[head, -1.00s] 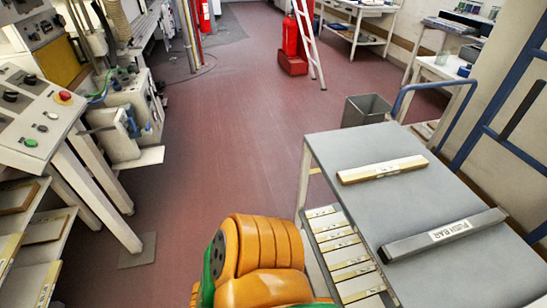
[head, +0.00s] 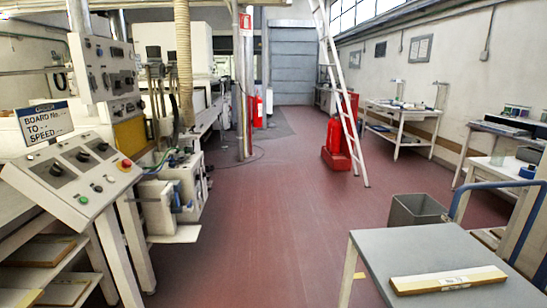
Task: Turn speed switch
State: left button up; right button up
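A slanted control panel (head: 82,176) stands at the left on grey legs. It carries a row of black rotary switches, one near the left (head: 57,168), one in the middle (head: 81,155) and one at the right (head: 104,146). Their labels are too small to read, so I cannot tell which is the speed switch. A red button on a yellow base (head: 125,164) and a green button (head: 83,199) are on the panel too. Neither gripper is in view.
A grey-topped cart (head: 400,248) bearing a wooden board (head: 448,280) stands at the lower right, with a grey bin (head: 417,210) behind it. A ladder (head: 343,100) and red extinguishers (head: 334,138) stand farther back. The red floor between is clear.

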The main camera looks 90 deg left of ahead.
aim_at(56, 170)
jog(key=u, duration=0.55)
jog(key=i+u, duration=0.1)
jog(key=u, duration=0.45)
jog(key=i+u, duration=0.1)
jog(key=u, duration=0.95)
jog(key=l+u, duration=0.1)
jog(key=u, duration=0.45)
jog(key=i+l+u, duration=0.1)
jog(key=u, duration=0.45)
jog(key=l+u, duration=0.1)
jog(key=u, duration=0.45)
jog(key=l+u, duration=0.1)
jog(key=u, duration=0.45)
